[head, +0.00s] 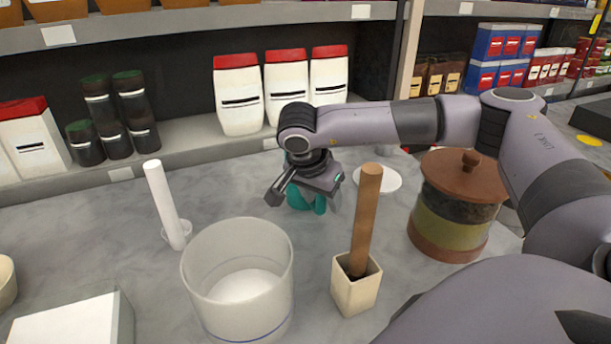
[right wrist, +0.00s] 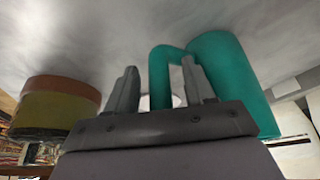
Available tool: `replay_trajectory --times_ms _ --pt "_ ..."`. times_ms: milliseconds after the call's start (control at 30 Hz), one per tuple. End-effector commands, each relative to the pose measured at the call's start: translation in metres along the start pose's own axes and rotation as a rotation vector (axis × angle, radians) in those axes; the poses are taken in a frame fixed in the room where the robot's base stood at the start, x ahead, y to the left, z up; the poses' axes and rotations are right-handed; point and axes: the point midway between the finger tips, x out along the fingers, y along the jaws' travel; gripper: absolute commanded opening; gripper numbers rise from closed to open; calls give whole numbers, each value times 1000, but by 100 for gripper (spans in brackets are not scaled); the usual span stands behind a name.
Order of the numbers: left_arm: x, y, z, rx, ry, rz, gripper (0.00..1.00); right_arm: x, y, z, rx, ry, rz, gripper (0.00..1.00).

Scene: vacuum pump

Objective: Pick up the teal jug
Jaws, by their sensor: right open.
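The teal jug (head: 300,197) stands on the grey counter, partly hidden behind my right gripper (head: 305,197) in the head view. In the right wrist view the jug (right wrist: 228,75) shows its round body and, on its left side, its handle (right wrist: 160,72). My right gripper (right wrist: 160,88) is open, with one finger left of the handle and the other overlapping the gap between handle and body. The handle appears between the two fingers. I cannot tell whether either finger touches it. My left gripper is not in view.
A wooden-lidded jar (head: 455,215) stands right of the jug, also seen in the wrist view (right wrist: 55,105). In front are a clear tub (head: 238,290) and a cream pot (head: 356,290) with a wooden rod. A white rod (head: 165,205) stands left. Shelves (head: 190,145) line the back.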

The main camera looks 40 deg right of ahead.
Motion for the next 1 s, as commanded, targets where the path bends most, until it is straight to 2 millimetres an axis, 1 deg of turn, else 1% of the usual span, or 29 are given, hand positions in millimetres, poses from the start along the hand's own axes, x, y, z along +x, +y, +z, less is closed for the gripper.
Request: replay_trajectory --times_ms 200,233,267,300,367,400,833,1000 --pt "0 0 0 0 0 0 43 1 0 0 0 0 -1 53" --pt "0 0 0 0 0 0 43 1 0 0 0 0 -1 50" --pt "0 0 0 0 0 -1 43 1 0 0 0 0 -1 40" --pt "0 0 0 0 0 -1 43 1 0 0 0 0 -1 27" --pt "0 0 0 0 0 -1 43 1 0 0 0 -1 0 8" --pt "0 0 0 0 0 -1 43 1 0 0 0 -1 0 0" --pt "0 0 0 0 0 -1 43 -2 -1 -2 2 1 -2 0" --pt "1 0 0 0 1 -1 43 -14 -1 -6 4 0 -5 0"
